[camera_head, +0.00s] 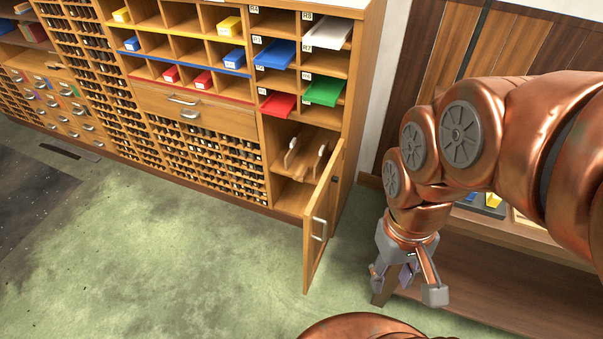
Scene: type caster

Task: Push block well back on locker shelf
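The locker (293,192) is the lower right compartment of the wooden cabinet, and its wooden door (318,232) stands open toward the room. Inside, on the locker shelf (308,182), are upright pale wooden pieces (291,153); I cannot tell whether one of them is the block. The door hides part of the inside. My gripper (407,291) hangs to the right of the open door, pointing down, in front of the low bench.
Colored trays, such as the red one (278,103) and the green one (323,90), stick out of the slots above the locker. A low wooden bench (480,285) with a yellow item (493,200) on it stands at right. Green floor (180,240) in front is clear.

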